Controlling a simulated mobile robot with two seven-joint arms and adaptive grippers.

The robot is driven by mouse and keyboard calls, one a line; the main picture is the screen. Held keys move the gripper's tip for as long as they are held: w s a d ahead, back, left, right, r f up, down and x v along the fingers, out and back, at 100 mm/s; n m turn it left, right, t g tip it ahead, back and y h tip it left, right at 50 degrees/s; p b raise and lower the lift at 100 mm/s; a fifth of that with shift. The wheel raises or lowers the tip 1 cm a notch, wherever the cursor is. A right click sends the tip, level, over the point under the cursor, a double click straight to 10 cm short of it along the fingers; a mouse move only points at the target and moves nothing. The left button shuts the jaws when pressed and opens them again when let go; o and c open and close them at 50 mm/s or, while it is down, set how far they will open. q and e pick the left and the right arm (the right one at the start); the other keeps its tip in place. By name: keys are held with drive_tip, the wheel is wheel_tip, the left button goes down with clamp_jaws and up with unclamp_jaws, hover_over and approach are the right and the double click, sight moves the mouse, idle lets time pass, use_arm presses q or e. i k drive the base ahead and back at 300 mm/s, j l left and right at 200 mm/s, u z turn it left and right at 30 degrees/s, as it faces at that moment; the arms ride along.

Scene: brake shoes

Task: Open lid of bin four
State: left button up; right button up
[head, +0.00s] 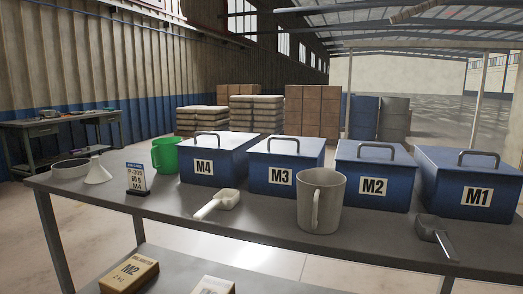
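Bin four is the blue box labelled M4 (204,167), the leftmost of the bins in the row at the back of the table in the head view. Its blue lid (218,144) lies flat on top and looks closed. An arched grey handle (208,134) stands up from the lid. Neither of my grippers shows in the head view. Nothing touches the M4 bin's handle.
Bins M3 (281,177), M2 (373,187) and M1 (476,196) stand to the right on the grey table (170,208). A green jug (165,155) is close left of M4.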

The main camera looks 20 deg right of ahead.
sight(215, 139)
drive_tip(key=i+j+z, duration=0.35)
drive_tip(key=i+j, duration=0.25)
drive_tip(key=i+j+z, duration=0.15)
drive_tip(key=j, duration=0.2)
drive_tip(key=i+j+z, duration=0.1)
drive_tip(key=j, duration=0.3)
drive_tip(key=i+j+z, duration=0.15)
drive_tip(key=j, duration=0.25)
